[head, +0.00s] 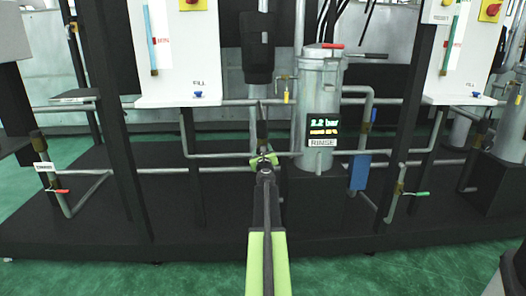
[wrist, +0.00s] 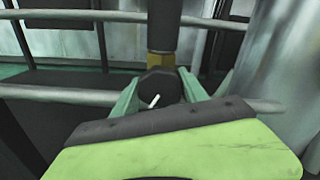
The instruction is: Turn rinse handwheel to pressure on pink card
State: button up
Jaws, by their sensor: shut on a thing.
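The rinse handwheel (wrist: 150,87) is a dark round knob under a brass fitting in the wrist view. A short white mark on it leans to the upper right. My gripper (wrist: 158,96), with pale green fingers, is shut on the knob from both sides. In the head view my gripper (head: 264,159) is at the pipework left of the RINSE canister (head: 323,85), and it largely hides the knob. The display (head: 323,125) on the canister reads 2.2 bar, with a smaller yellow line too blurred to read. I cannot make out a pink card.
A dark cylinder (head: 258,48) hangs above the knob. Pipes (head: 220,155) run across behind my gripper. White panels (head: 180,60) with blue FILL knobs stand left and right. A red-handled valve (head: 60,191) is at the left, a green-handled one (head: 421,194) at the right.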

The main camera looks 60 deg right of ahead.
jog(key=n, duration=0.5)
jog(key=shift+w+a+n, duration=0.15)
jog(key=shift+n, duration=0.15)
jog(key=shift+w+n, duration=0.1)
jog(key=shift+n, duration=2)
jog(key=shift+a, duration=0.1)
jog(key=o, duration=1.2)
jog(key=shift+o, duration=0.8)
jog(key=shift+s+a, duration=0.15)
jog(key=shift+s, duration=0.2)
jog(key=v, duration=1.6)
jog(key=shift+s+a, duration=0.25)
